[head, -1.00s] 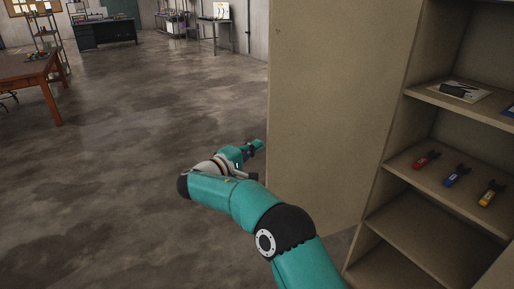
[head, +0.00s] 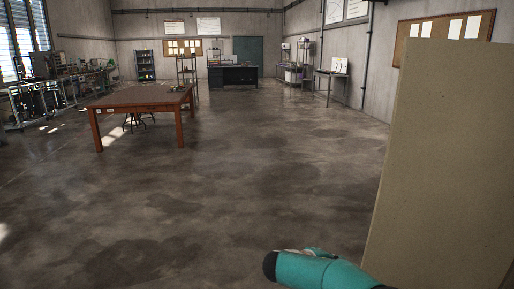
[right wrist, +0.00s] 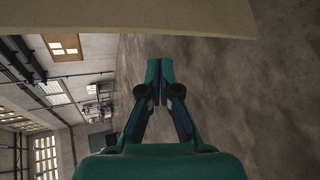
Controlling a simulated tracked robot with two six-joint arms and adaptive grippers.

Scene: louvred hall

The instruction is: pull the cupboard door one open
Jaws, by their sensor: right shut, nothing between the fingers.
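The cupboard door (head: 445,170) is a tall plain beige panel at the right of the head view, swung out into the room. The cupboard's shelves are outside the current head view. My right arm comes in at the bottom of the head view, in front of the panel's lower left edge; its fingers cannot be made out there. In the right wrist view my right gripper (right wrist: 159,75) is shut and empty, its fingertips together. The door's beige surface (right wrist: 150,15) runs across the top of that view, apart from the fingers. My left gripper is not in view.
A red-brown table (head: 140,98) stands at the left, with a workbench (head: 40,98) beyond it. A dark desk (head: 233,76) and a small side table (head: 332,75) stand far back. The concrete floor (head: 240,180) in the middle is clear.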

